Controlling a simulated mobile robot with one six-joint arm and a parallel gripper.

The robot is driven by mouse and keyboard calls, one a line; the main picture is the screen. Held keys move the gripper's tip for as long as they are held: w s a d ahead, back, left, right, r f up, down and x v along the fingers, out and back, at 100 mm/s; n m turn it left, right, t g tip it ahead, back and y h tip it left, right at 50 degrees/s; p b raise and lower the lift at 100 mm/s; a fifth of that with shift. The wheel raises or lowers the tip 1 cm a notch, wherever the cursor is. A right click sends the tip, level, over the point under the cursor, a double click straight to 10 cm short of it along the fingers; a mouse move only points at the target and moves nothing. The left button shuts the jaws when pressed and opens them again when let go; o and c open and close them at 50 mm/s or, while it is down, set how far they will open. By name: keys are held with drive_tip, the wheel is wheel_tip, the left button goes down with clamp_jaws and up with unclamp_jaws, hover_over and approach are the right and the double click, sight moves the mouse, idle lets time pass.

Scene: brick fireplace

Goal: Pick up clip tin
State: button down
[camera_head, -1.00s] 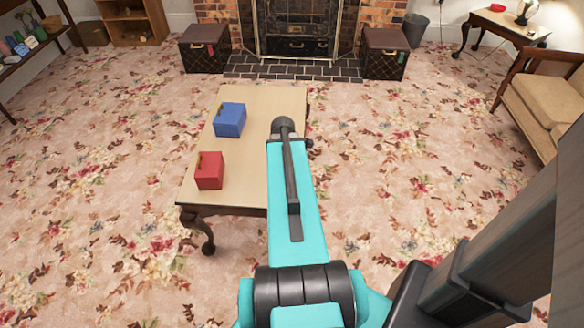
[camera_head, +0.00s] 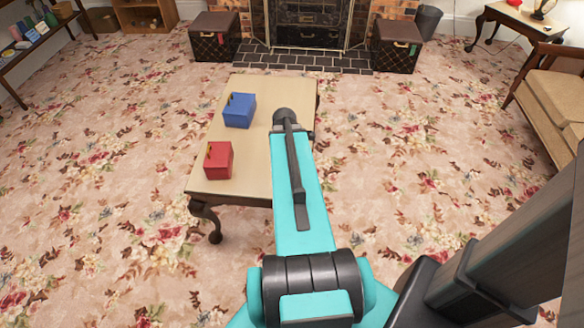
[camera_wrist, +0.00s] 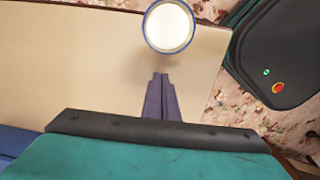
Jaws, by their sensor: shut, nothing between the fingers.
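A round tin (camera_wrist: 168,27) with a pale cream top and a blue rim shows at the top of the wrist view, on the pale tabletop. I take it to be the clip tin; it is not visible in the head view, where my arm covers part of the table. My gripper (camera_wrist: 160,78) is shut and empty, its dark fingers over the tabletop. In the wrist picture the fingertips are just below the tin and apart from it. My gripper is hidden behind my arm in the head view.
On the table (camera_head: 222,110) stand a blue box (camera_head: 239,110) and a red box (camera_head: 218,160), left of my arm. Two dark trunks (camera_head: 214,38) (camera_head: 397,46) flank the fireplace. An armchair (camera_head: 553,95) is at right. Carpet around the table is clear.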

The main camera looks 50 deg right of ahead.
drive_tip(key=shift+w+a+r, duration=0.2)
drive_tip(key=shift+w+r, duration=0.15)
wheel_tip(320, 180, up, 9)
drive_tip(key=shift+s+r, duration=0.15)
drive_tip(key=shift+r, duration=0.05)
drive_tip(key=shift+p, duration=0.35)
